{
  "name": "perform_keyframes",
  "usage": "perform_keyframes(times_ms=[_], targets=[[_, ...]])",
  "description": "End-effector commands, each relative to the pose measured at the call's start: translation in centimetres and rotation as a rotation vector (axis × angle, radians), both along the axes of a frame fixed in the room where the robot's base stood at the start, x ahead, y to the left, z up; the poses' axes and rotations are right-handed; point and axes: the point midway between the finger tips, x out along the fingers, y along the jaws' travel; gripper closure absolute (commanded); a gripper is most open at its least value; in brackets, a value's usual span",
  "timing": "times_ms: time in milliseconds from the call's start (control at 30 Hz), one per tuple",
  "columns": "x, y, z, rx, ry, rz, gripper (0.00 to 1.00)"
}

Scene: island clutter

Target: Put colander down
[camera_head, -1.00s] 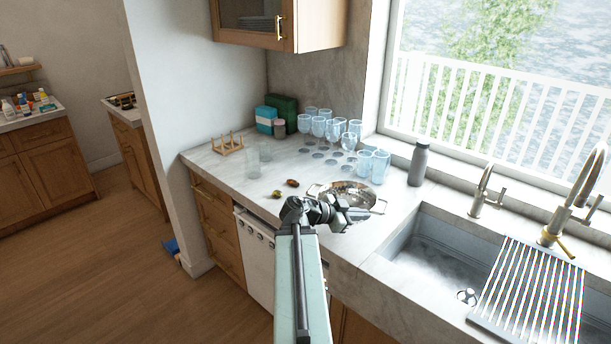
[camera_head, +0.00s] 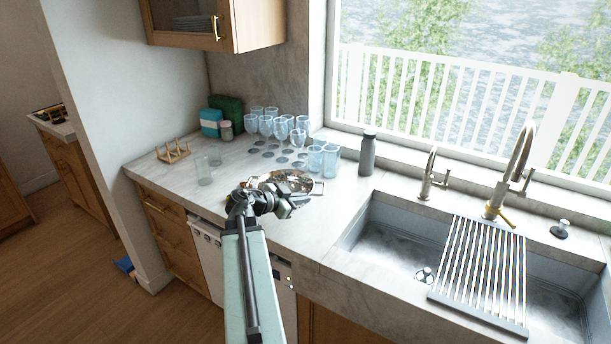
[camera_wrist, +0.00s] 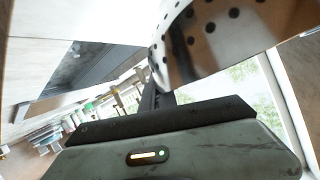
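The colander (camera_head: 296,181) is a shiny metal bowl with side handles, over the countertop near its front edge, left of the sink. In the wrist view its perforated wall (camera_wrist: 215,38) fills the top right, close against my gripper. My gripper (camera_head: 292,202) is at the colander's near side and appears shut on its rim; one dark finger (camera_wrist: 155,97) shows there. My arm and wrist hide part of the near side. I cannot tell whether the colander's base touches the counter.
Several glasses (camera_head: 323,160) stand behind the colander, with a grey bottle (camera_head: 367,153) to the right. A wooden rack (camera_head: 173,153) is at the left. The sink (camera_head: 390,235) with a drying rack (camera_head: 478,270) is at the right. Counter between colander and sink is clear.

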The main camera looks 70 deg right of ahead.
Motion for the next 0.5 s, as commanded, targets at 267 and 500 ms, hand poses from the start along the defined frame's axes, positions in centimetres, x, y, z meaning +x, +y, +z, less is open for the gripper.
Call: perform_keyframes(times_ms=[267, 500], targets=[[1.1, -7.1, 2.1, 0.0, -0.022, 0.086, 1.0], [1.2, -8.2, 2.2, -0.002, -0.025, 0.107, 1.0]])
